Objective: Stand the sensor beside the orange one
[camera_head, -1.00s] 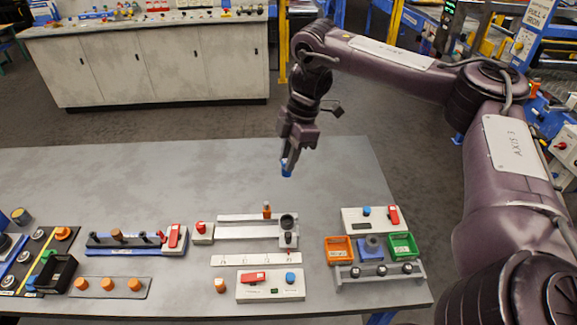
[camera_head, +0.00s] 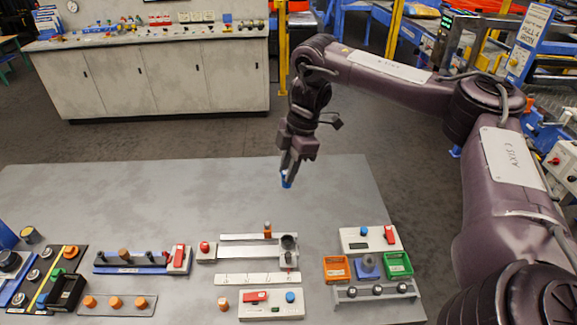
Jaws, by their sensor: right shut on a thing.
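My right gripper (camera_head: 288,175) is shut on a small blue piece, the sensor (camera_head: 286,182), and holds it above the back part of the grey table. Its fingers hide part of the sensor, and only its lower end shows clearly. The orange sensor (camera_head: 267,229) stands upright on the pale rail fixture (camera_head: 235,253) in front of and a little left of the gripper. A dark round part (camera_head: 288,243) sits at the fixture's right end. My left gripper is out of view.
A white strip with marks (camera_head: 257,279) and a white box with a red switch and blue button (camera_head: 271,305) lie in front of the fixture. Orange (camera_head: 337,268) and green (camera_head: 398,264) bins stand to the right. The table's back half (camera_head: 150,195) is clear.

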